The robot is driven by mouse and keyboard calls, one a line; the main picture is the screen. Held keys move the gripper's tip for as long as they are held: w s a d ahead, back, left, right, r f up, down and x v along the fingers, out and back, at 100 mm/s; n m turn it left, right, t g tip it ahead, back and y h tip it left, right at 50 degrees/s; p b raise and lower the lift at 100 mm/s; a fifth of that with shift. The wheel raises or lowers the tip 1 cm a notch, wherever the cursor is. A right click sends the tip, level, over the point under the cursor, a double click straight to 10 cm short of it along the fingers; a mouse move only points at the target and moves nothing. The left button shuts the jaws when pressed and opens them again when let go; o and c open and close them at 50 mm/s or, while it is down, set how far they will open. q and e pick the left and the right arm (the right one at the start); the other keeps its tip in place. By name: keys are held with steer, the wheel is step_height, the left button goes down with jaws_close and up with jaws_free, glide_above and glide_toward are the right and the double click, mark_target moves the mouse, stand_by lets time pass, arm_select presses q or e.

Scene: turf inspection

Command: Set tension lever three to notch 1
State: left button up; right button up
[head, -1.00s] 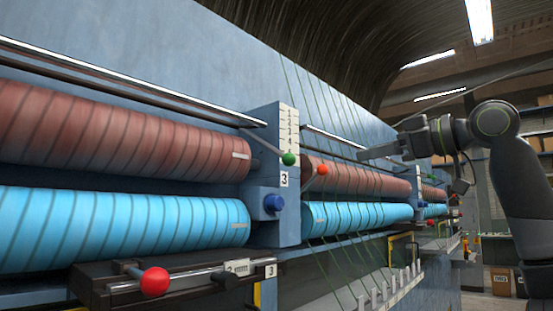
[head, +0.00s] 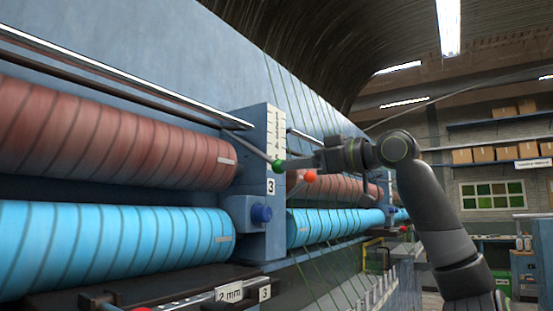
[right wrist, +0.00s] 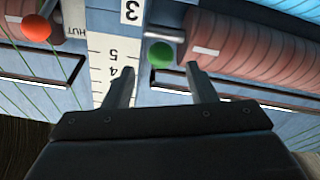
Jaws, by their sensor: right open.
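Lever three is a thin grey rod ending in a green ball (head: 278,166), by the post (head: 258,235) marked 3. Its ball hangs low beside the numbered white scale (head: 273,131). In the right wrist view, upside down, the green ball (right wrist: 160,55) is near the scale (right wrist: 108,65), around or just below the 5 mark. My right gripper (head: 293,163) is open and comes in from the right. In the right wrist view its fingertips (right wrist: 162,80) stand either side of the ball's line, with the ball just beyond them and not gripped. My left gripper is not in view.
An orange-red ball (head: 310,176) on another lever is close to my right gripper, across the post. A blue knob (head: 261,214) sits below. Brown rollers (head: 110,135) and cyan rollers (head: 110,240) fill the left. Open air lies in front of the machine.

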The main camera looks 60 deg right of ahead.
mark_target(278, 164)
steer(key=w, duration=0.1)
steer(key=w+p, duration=0.1)
steer(key=w, duration=0.1)
steer(key=w+p, duration=0.1)
steer(key=shift+w+r, duration=0.25)
steer(key=shift+w, duration=0.4)
steer(key=shift+w+f, duration=0.2)
steer(key=shift+w, duration=0.35)
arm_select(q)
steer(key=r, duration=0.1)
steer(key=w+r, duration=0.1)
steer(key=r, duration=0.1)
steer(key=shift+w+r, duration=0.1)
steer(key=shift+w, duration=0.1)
arm_select(e)
steer(key=shift+s, duration=0.1)
steer(key=shift+r, duration=0.1)
jaws_close()
